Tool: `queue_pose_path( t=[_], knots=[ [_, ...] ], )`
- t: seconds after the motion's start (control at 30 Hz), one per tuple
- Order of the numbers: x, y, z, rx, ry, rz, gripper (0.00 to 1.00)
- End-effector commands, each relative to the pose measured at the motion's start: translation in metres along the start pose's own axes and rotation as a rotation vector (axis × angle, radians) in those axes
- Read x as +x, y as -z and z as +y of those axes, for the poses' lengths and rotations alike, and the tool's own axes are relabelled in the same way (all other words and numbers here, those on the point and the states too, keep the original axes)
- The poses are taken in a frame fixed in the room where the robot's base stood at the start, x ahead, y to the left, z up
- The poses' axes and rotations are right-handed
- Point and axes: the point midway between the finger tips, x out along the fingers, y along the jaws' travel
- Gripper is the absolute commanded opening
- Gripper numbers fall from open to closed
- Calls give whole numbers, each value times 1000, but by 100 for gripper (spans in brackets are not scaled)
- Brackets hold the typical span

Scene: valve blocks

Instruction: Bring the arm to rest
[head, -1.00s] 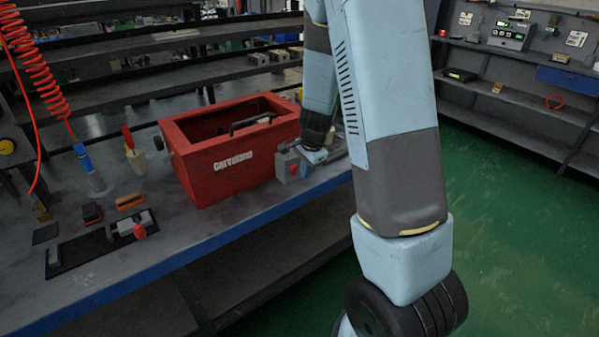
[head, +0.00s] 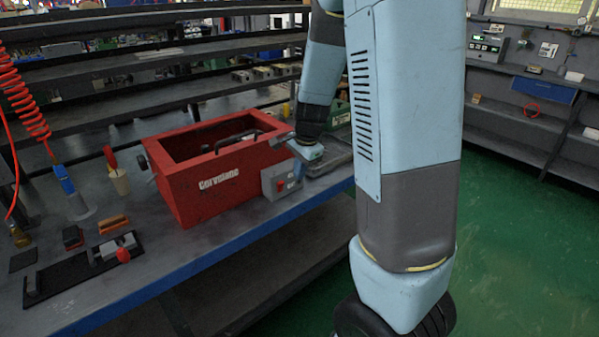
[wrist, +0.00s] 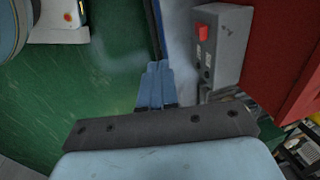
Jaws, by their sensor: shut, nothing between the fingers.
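My gripper (wrist: 157,70) is shut and empty, its blue fingers together in the wrist view. The fingers show over the bench's front edge, to the left of a grey control box (wrist: 222,42) with a red button. In the head view my arm folds down from the top, with its hand above the bench just right of the red toolbox (head: 205,203). The grey control box (head: 281,180) stands at the toolbox's right front corner, below and left of the hand. The fingertips are hard to make out in the head view.
The blue-edged bench (head: 205,253) runs across the left. It carries a black mat (head: 72,272) with a valve-like part, a blue-topped tool (head: 72,195) and brushes. A red coiled hose (head: 22,105) hangs at left. Green floor (head: 520,240) is open at right.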

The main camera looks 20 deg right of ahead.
Motion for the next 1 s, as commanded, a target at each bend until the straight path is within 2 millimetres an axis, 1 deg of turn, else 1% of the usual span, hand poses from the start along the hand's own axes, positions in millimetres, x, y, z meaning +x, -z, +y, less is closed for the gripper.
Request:
queue_pose_path(
  t=[0.33,0.47,0.57,0.77,1.0],
  knots=[
    [-1,0,0,-4,2,-1,0],
    [-14,-5,2,-47,18,-10,0],
    [-34,-12,6,-119,42,-22,0],
    [-81,-31,21,-317,96,-32,0],
    [-134,-53,47,-561,151,-3,0]
  ],
)
